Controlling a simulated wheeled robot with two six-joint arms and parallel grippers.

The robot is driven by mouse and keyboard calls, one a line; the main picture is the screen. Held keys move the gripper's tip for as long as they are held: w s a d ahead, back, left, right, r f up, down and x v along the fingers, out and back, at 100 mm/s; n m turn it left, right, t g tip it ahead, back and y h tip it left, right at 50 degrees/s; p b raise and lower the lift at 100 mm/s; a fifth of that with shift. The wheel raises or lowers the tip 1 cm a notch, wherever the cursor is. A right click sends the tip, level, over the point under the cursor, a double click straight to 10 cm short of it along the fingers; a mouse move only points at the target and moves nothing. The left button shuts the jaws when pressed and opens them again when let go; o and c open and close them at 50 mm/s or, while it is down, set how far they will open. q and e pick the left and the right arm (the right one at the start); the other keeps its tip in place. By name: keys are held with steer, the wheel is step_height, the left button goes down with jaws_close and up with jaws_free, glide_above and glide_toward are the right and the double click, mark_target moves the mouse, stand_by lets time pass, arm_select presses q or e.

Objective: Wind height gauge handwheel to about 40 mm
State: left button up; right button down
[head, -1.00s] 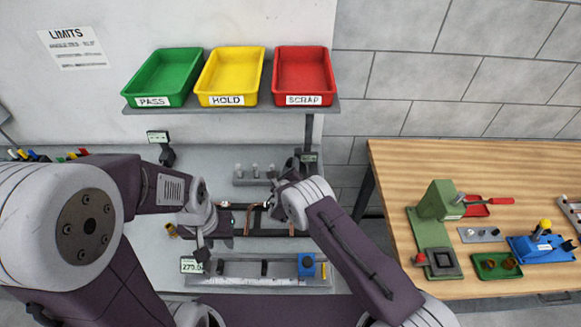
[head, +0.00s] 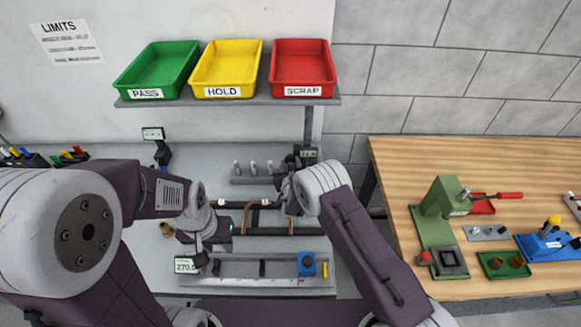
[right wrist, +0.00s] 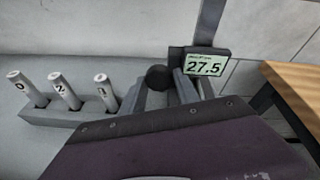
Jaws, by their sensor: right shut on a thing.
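The height gauge stands at the back of the bench, below the right end of the shelf. Its small display (head: 307,153) also shows in the right wrist view (right wrist: 205,67) and reads 27.5. The dark round handwheel (right wrist: 157,77) sits left of the display, at the fingers of my right gripper (right wrist: 168,82). That gripper (head: 290,177) is shut on the handwheel, and its fingers hide part of it. My left gripper (head: 207,250) hangs low over the front left of the bench, well apart from the gauge; its fingers are too unclear to judge.
Numbered grey pins in a block (right wrist: 68,112) stand left of the gauge. Copper tube (head: 252,217) lies in a fixture between my arms. A measuring rail (head: 238,270) with a 270 display is in front. Green, yellow and red trays (head: 302,68) sit on the shelf above.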

steer(key=shift+m+b, duration=0.3)
stand_by(0.4)
steer(key=c, duration=0.9)
jaws_free()
steer(key=shift+r, duration=0.1)
steer(key=shift+s, duration=0.1)
steer(key=b+v, duration=0.2)
steer(key=v, duration=0.7)
